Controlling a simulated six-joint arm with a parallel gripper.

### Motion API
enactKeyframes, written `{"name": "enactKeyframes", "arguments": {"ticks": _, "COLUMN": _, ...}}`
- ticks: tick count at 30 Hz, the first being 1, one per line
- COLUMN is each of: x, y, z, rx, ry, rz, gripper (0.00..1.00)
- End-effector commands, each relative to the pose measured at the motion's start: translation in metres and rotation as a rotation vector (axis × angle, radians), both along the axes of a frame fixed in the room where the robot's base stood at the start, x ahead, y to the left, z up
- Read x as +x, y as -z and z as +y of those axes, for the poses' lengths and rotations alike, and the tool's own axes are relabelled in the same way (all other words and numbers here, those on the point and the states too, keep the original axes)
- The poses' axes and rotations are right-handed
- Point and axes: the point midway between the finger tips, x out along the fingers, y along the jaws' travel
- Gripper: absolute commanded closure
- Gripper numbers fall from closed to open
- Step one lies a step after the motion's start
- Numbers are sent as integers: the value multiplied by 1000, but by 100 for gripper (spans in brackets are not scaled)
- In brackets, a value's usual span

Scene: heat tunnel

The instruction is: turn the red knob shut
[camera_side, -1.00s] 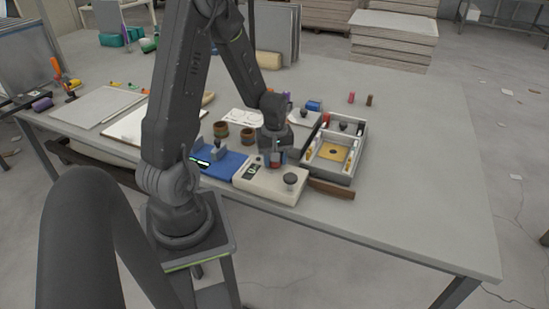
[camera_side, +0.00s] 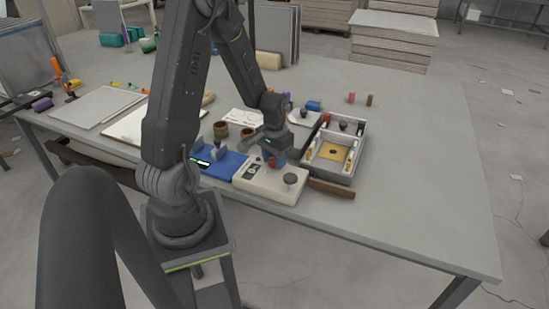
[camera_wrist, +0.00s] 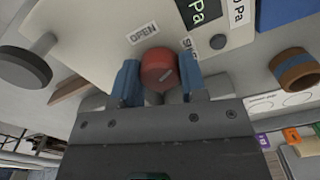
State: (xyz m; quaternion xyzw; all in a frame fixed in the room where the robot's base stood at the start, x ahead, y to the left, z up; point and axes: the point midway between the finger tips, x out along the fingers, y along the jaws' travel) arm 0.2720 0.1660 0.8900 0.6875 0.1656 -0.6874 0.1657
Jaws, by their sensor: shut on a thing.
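The red knob (camera_wrist: 159,69) sits on the pale panel box between the blue fingers of my gripper (camera_wrist: 160,80), in the wrist view. The fingers are shut on it, one on each side. A light pointer mark shows on the knob's face. The labels OPEN (camera_wrist: 143,34) and SHUT (camera_wrist: 190,48), partly covered, are printed on the panel near the knob. In the side view my gripper (camera_side: 272,160) is down at the cream panel box (camera_side: 268,190), with a bit of red showing between its fingers.
A dark round knob (camera_side: 290,179) stands on the same box, to the right. A blue unit (camera_side: 222,166) is at the box's left. A grey tray (camera_side: 318,167) with compartments and a brown wooden bar (camera_side: 332,189) lie right of it. The table's front right is clear.

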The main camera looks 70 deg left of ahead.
Motion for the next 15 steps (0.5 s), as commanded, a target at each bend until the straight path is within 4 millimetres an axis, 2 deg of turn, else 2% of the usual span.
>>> {"name": "enactKeyframes", "arguments": {"ticks": 6, "x": 0, "y": 0, "z": 0, "rx": 0, "ry": 192, "rz": 1, "gripper": 85}}
{"name": "enactKeyframes", "arguments": {"ticks": 15, "x": 0, "y": 0, "z": 0, "rx": 0, "ry": 388, "rz": 1, "gripper": 85}}
